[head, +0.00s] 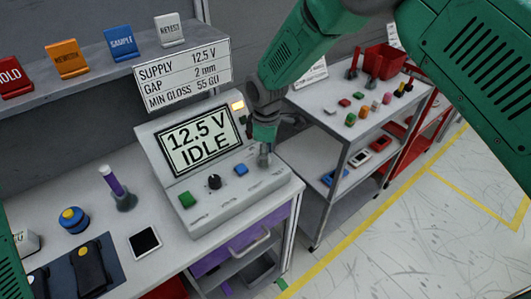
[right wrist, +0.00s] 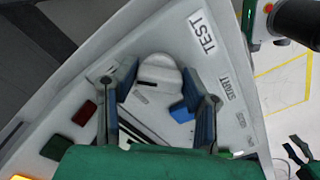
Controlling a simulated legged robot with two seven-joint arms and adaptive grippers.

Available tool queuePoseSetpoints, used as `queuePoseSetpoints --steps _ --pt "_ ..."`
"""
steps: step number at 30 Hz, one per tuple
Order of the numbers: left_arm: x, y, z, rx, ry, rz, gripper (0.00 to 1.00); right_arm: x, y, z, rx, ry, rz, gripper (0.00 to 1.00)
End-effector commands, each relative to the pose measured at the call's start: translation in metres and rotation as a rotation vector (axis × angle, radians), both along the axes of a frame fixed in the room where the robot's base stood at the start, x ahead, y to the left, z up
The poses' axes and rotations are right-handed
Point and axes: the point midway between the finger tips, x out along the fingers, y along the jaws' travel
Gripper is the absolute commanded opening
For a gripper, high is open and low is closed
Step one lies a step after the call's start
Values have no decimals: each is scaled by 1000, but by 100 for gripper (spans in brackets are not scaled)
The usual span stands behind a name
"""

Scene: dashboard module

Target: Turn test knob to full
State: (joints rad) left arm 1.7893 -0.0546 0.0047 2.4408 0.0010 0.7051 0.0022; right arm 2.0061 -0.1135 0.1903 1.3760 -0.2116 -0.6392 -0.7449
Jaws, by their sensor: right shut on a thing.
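The test console (head: 185,225) stands on the bench, and its screen (head: 200,142) reads "12.5 V" and "IDLE". My right gripper (head: 264,152) reaches down to the console's right end. In the right wrist view my right gripper (right wrist: 160,105) has its fingers on both sides of a pale grey knob (right wrist: 158,74), shut on it. A dark line shows on the knob, and the label "TEST" (right wrist: 202,32) is printed nearby. The knob is mostly hidden by the gripper in the head view. My left gripper is out of view.
A green button (head: 186,200), a black knob (head: 214,181) and a blue button (head: 241,169) sit left of my gripper on the console. A sign (head: 183,78) stands behind it. A phone-like device (head: 145,242) lies on the bench. A cart (head: 325,128) stands right.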

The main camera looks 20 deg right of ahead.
Motion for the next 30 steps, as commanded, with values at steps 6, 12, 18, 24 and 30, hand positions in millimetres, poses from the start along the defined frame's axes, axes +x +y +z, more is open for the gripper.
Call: queuePoseSetpoints --steps 6,12,18,24,30 --pt "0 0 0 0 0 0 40 4 -1 3 1 -12 -55 9" --pt "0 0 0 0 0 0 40 4 -1 3 1 -11 -71 9" --pt "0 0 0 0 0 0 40 4 -1 3 1 -11 -71 9" --pt "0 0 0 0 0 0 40 3 -1 3 1 -9 -70 59" --pt "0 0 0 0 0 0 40 1 0 2 1 -5 -68 59"
